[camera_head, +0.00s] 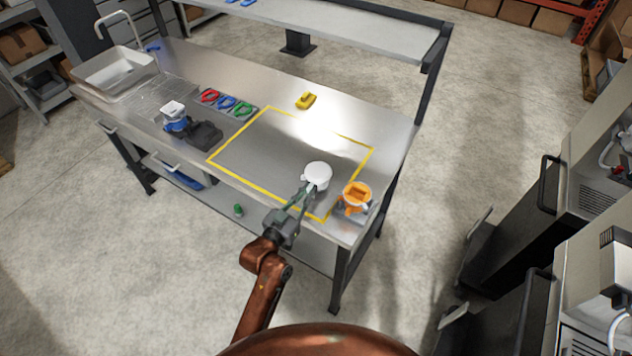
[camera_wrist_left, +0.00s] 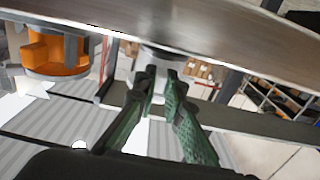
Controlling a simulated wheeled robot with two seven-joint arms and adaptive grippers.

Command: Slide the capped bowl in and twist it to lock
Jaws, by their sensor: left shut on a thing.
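The white capped bowl (camera_head: 317,174) is in the head view, near the front right of the yellow-taped area on the steel table. My left gripper (camera_head: 309,189) reaches it from the front and is shut on its near side. In the left wrist view the green fingers (camera_wrist_left: 158,82) close at a pale grey part (camera_wrist_left: 165,58) of it; most of the bowl is hidden there. An orange ring-shaped holder (camera_head: 357,194) stands just right of the bowl, apart from it. It also shows in the left wrist view (camera_wrist_left: 58,50). My right gripper is not in view.
A yellow object (camera_head: 306,101) lies behind the taped area (camera_head: 262,153). To the left stand a blue device with a white top (camera_head: 175,118), red, blue and green pieces (camera_head: 228,103) and a sink (camera_head: 115,73). The taped area's middle is clear.

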